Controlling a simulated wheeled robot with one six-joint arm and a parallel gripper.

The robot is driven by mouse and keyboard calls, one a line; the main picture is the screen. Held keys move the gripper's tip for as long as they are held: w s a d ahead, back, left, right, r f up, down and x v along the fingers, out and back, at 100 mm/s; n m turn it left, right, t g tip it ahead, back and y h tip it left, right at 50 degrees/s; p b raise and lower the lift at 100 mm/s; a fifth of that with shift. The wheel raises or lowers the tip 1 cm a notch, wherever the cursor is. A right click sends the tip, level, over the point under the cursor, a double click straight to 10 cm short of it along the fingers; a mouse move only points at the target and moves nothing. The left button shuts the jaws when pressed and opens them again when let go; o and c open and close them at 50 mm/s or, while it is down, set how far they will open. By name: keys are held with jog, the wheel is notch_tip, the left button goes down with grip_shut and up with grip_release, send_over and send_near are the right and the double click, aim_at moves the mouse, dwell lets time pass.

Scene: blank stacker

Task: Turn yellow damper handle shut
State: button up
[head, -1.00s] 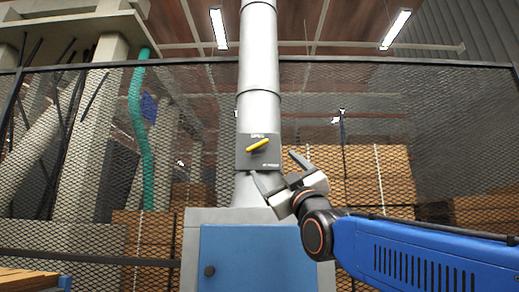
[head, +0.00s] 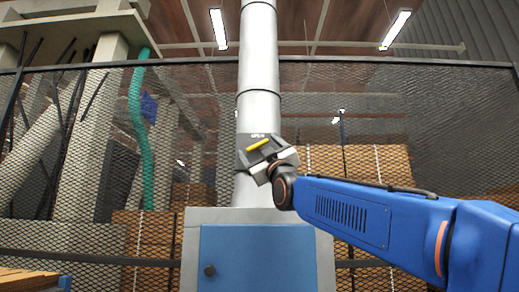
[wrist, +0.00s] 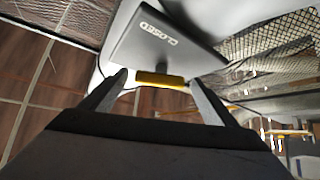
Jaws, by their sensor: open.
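The yellow damper handle (head: 258,144) sits on a dark grey plate (head: 243,140) fixed to the vertical grey duct. In the head view the handle slants, its right end higher. In the wrist view the yellow handle (wrist: 160,79) lies crosswise between my fingertips, and the plate (wrist: 165,40) behind it bears the word CLOSED. My gripper (head: 263,151) is open, its fingers at the two ends of the handle, with a small gap visible on the left. Whether either finger touches it, I cannot tell. My gripper hides the lower right of the plate in the head view.
The round duct (head: 259,65) rises from a grey cabinet with a blue door (head: 257,258). A mesh fence (head: 400,110) spans the scene behind. Stacked brown boxes (head: 375,165) and a green hose (head: 140,125) are beyond it.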

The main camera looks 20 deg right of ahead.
jog(key=shift+r, duration=0.1)
jog(key=c, duration=1.1)
jog(key=shift+o, duration=0.2)
jog(key=shift+w+a+m+t+h, duration=0.15)
jog(key=shift+m+t+h, duration=0.15)
jog(key=shift+m+h, duration=0.7)
jog(key=m+h, duration=0.2)
jog(key=m, duration=0.1)
jog(key=shift+f+h, duration=0.2)
jog(key=shift+h, duration=0.1)
jog(key=shift+a+m+h, duration=0.2)
jog(key=shift+m+h, duration=3)
jog(key=shift+m, duration=0.3)
jog(key=shift+m+h, duration=0.4)
jog(key=shift+h, duration=0.1)
